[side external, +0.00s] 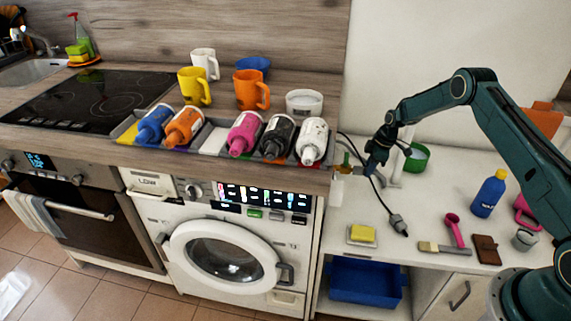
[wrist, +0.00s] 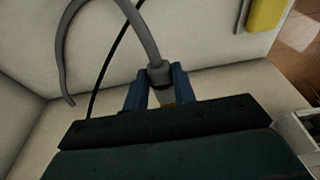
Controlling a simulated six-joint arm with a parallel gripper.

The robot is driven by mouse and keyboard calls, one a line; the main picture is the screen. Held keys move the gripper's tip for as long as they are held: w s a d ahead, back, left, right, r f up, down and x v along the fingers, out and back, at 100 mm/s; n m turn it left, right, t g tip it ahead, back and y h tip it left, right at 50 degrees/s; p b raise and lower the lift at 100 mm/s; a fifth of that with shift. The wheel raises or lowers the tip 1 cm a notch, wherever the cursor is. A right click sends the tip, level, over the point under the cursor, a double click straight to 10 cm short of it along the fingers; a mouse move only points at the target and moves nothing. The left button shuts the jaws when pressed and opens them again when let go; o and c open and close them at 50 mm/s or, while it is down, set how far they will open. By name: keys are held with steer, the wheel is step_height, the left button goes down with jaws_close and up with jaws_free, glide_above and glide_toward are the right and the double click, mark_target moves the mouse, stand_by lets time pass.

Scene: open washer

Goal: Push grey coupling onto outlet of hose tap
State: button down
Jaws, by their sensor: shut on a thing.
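My gripper (side external: 371,166) is at the back left of the white counter, close to the wall. In the wrist view, the blue fingers of my gripper (wrist: 159,88) are shut around the grey coupling (wrist: 159,73), which ends a curved grey hose (wrist: 145,35). A brass-coloured piece (wrist: 166,97) shows between the fingers, right below the coupling. I cannot tell if it is the hose tap's outlet, or whether the coupling is seated on anything. The coupling is too small to make out beside my gripper in the side view.
A black cable (side external: 376,192) runs to a grey plug (side external: 398,222) on the counter. A yellow sponge (side external: 362,233) lies in front, and a green pot (side external: 416,158) stands right of my gripper. A brush (side external: 444,248) and blue bottle (side external: 488,195) are farther right.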

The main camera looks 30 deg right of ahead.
steer(key=shift+w+a, duration=0.2)
steer(key=c, duration=1.1)
jaws_free()
steer(key=shift+o, duration=0.2)
steer(key=shift+r, duration=0.15)
steer(key=shift+v, duration=2.35)
steer(key=shift+d+r, duration=0.1)
steer(key=shift+r, duration=0.05)
steer(key=v, duration=1.3)
steer(key=shift+r, duration=0.25)
steer(key=shift+s, duration=0.1)
